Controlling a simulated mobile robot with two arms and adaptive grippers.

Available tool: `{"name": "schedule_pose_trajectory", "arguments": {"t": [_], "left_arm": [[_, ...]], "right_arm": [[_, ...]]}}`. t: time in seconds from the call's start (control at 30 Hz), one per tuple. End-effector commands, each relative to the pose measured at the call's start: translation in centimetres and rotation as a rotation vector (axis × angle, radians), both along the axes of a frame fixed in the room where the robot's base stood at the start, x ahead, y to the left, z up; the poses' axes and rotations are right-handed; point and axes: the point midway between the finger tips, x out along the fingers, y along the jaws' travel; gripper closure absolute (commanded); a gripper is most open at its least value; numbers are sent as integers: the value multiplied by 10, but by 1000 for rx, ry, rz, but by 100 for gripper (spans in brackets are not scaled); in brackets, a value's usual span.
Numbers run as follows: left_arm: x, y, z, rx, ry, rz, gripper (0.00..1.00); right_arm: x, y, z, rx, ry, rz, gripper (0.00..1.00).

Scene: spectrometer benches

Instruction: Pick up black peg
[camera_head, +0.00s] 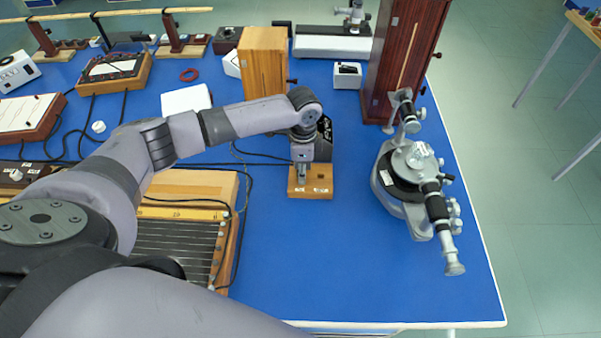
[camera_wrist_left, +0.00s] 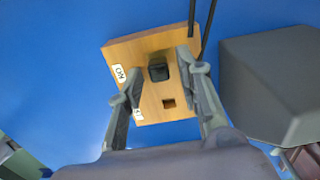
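The black peg (camera_wrist_left: 158,72) stands in a small wooden block (camera_wrist_left: 150,48), beside an empty square hole (camera_wrist_left: 169,103). The wooden block (camera_head: 320,189) also shows in the head view, in the middle of the blue bench; there the peg is hidden by my gripper. My left gripper (camera_wrist_left: 160,65) is open. Its two fingers are on either side of the peg with gaps to both. In the head view my left gripper (camera_head: 301,178) points down over the block. My right gripper is not in view.
A metal spectrometer (camera_head: 407,180) stands right of the block. A tall brown wooden case (camera_head: 402,55) and a lighter wooden box (camera_head: 264,62) stand behind. A wire-topped wooden board (camera_head: 180,240) lies left. Black cables run beside the block. The bench in front is clear.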

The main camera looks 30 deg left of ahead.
Motion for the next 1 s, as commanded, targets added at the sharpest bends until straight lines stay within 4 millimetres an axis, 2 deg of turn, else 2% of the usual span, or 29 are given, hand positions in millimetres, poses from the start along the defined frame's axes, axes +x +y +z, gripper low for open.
{"name": "schedule_pose_trajectory", "arguments": {"t": [0.07,0.43,0.77,1.0], "left_arm": [[0,0,0,0,0,0,75],[0,0,1,0,0,0,99],[0,0,2,-1,0,0,100],[1,0,23,-1,-3,0,100]], "right_arm": [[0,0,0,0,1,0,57],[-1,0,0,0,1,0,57],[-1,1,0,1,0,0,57],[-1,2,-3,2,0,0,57]]}}
